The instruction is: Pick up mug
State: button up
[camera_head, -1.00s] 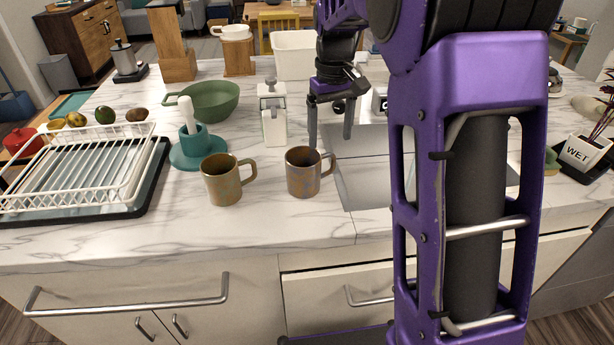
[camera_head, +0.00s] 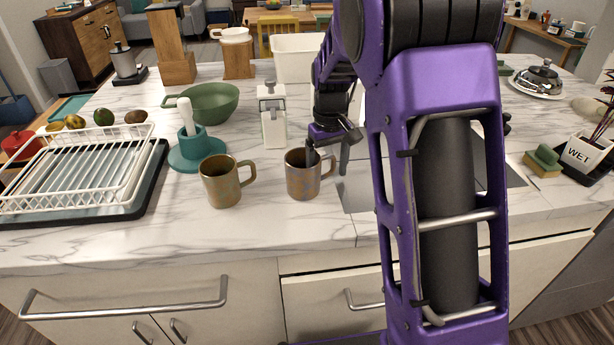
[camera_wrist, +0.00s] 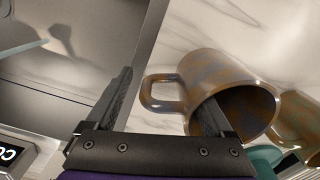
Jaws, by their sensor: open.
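Two brown-and-grey mugs stand upright on the marble counter. The right mug (camera_head: 301,184) has its handle to the right, by the sink edge; the left mug (camera_head: 221,186) stands beside it. My gripper (camera_head: 328,158) is open at the right mug. One finger reaches into its mouth and the other is outside, beyond the handle. In the wrist view the right mug (camera_wrist: 232,72) lies partly between my gripper's (camera_wrist: 166,86) fingers, with its handle in the gap. Whether a finger touches the mug I cannot tell. The left mug (camera_wrist: 299,118) shows partly behind it.
The sink (camera_head: 358,198) is right of the mugs, partly hidden by my arm. A teal holder (camera_head: 190,152) with a white handle, a white dispenser (camera_head: 273,130) and a green bowl (camera_head: 212,103) stand behind. A white dish rack (camera_head: 75,170) is left.

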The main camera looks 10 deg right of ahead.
grip_shut()
jog(key=shift+r, duration=0.1)
dwell(0.4)
